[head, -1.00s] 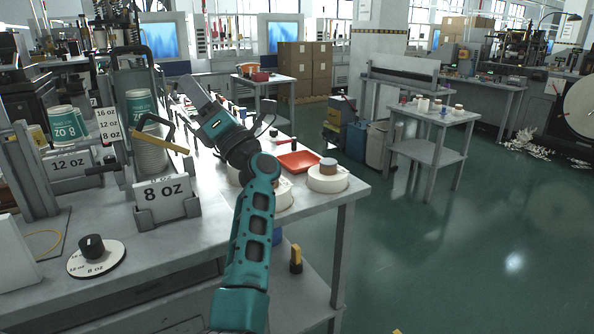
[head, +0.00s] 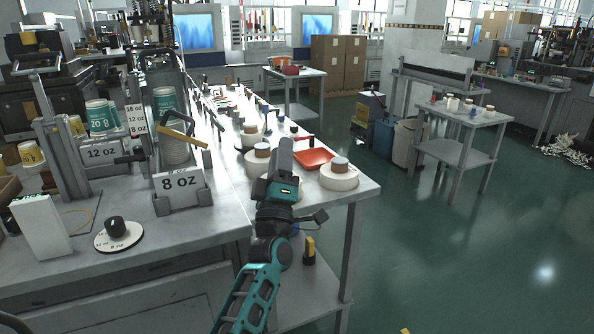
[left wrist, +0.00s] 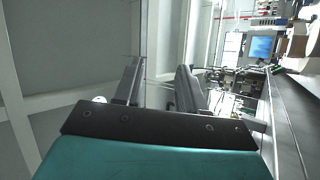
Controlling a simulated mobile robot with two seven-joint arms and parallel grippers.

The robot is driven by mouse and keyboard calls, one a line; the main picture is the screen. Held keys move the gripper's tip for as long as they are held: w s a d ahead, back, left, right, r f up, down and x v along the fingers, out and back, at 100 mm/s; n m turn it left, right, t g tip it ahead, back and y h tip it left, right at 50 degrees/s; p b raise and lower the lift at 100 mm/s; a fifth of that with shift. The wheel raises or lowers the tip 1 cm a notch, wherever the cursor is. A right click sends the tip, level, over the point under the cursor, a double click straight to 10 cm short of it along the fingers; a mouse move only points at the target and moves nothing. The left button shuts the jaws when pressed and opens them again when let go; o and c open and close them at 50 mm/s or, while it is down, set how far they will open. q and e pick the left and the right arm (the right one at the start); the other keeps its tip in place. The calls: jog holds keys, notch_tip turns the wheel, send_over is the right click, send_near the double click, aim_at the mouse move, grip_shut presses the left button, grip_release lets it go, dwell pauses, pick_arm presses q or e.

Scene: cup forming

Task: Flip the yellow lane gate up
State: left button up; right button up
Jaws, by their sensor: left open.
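The yellow lane gate (head: 184,137) is a thin yellow bar above the 8 oz sign (head: 180,182), sloping slightly down to the right. A black looped bracket (head: 178,117) stands by it. Behind it is a stack of pale cups with a green one (head: 165,98) on top. My left gripper (head: 284,153) is to the right of the gate, over the right part of the bench, fingers pointing away and up. It touches nothing that I can see. In the left wrist view its two fingers (left wrist: 158,88) are apart with nothing between them. My right gripper is not in view.
White round rolls (head: 340,177) and a red tray (head: 314,158) sit near the bench's right end. The 12 oz sign (head: 101,152) and a round dial with a black knob (head: 117,230) are at left. Open floor lies to the right.

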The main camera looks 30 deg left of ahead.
pick_arm(q)
jog(key=shift+s+d+f+m+h, duration=0.15)
jog(key=shift+d+f+m+h, duration=0.55)
jog(key=shift+m, duration=0.1)
jog(key=shift+s+d+f+m+h, duration=0.1)
jog(key=shift+d+f+m+h, duration=0.6)
jog(key=shift+m, duration=0.1)
